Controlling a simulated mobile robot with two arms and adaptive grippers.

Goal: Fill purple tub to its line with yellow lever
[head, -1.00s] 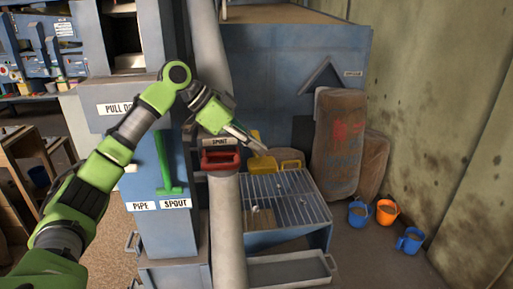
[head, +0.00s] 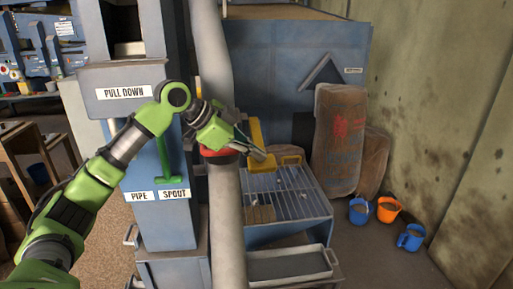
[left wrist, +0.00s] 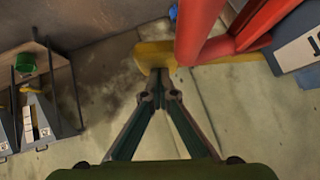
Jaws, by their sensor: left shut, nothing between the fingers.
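My left gripper (head: 243,143) is shut and empty above the grate, beside the grey pipe. In the left wrist view the shut fingertips (left wrist: 160,88) point at the end of a yellow bar (left wrist: 155,54); contact is unclear. A red handle (head: 220,153) is partly hidden by the gripper; red tubes (left wrist: 200,30) cross the bar in the wrist view. I make out no purple tub. My right gripper is not in view.
The grate (head: 300,205) sits over a blue hopper with an empty-looking tray (head: 290,265) below. A green lever (head: 165,160) hangs on the column above "PIPE" and "SPOUT" labels. Sacks (head: 338,140), an orange bucket (head: 387,208) and blue buckets (head: 410,238) stand at right.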

